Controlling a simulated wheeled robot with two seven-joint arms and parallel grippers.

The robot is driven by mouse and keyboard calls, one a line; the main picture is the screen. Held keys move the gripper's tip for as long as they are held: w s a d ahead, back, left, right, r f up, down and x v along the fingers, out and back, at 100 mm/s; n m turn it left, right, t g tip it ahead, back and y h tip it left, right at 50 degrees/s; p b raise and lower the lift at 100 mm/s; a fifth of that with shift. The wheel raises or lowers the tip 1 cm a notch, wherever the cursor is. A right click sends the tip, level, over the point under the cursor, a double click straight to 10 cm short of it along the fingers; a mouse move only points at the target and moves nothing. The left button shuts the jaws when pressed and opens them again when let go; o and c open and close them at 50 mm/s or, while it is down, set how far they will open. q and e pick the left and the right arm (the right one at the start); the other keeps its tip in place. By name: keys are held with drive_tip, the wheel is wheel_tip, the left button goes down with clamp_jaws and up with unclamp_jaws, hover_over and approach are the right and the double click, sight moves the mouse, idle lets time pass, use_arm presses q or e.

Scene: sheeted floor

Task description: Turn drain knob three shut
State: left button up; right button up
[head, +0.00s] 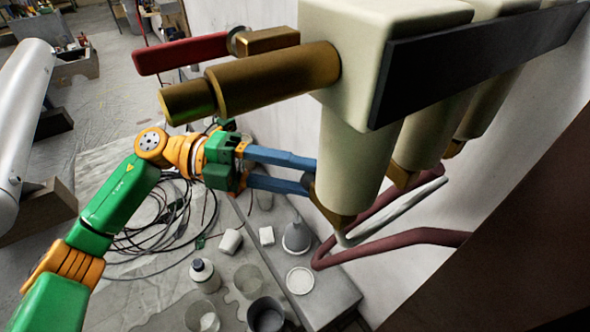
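Several cream filter housings hang in a row from a dark bar (480,55). The nearest housing (350,160) has a brass drain fitting (335,214) at its bottom. Brass fittings also show under the second housing (404,177) and the third housing (454,149). I cannot tell which drain knob is number three. My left gripper (312,176) has its two blue fingers spread apart, with the tips at the left side of the nearest housing. A small dark rounded part (308,182) shows by the lower fingertip; contact is unclear. My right gripper is out of view.
A brass pipe (275,80) and a red lever handle (180,53) stick out left above my gripper. Dark red hoses (400,240) run below the housings. A grey ledge (335,295) holds a funnel (297,237). Bottles, cups and coiled black cables (165,225) lie on the floor.

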use_arm(q)
clamp_jaws()
drive_tip(key=n+y+p, duration=0.2)
drive_tip(key=p, duration=0.4)
drive_tip(key=r+n+y+p, duration=0.1)
drive_tip(key=n+y+p, duration=0.1)
drive_tip(key=p, duration=0.4)
drive_tip(key=shift+w+d+r+g+y, duration=0.1)
drive_tip(key=shift+d+r+g+y, duration=0.1)
drive_tip(key=shift+g+y, duration=0.3)
drive_tip(key=shift+f+n+y+p, duration=0.15)
drive_tip(key=shift+n+y+p, duration=0.3)
drive_tip(key=shift+y, duration=0.35)
drive_tip(key=shift+g, duration=0.3)
drive_tip(key=shift+o, duration=2.4)
unclamp_jaws()
drive_tip(key=shift+d, duration=0.1)
drive_tip(key=shift+w, duration=0.1)
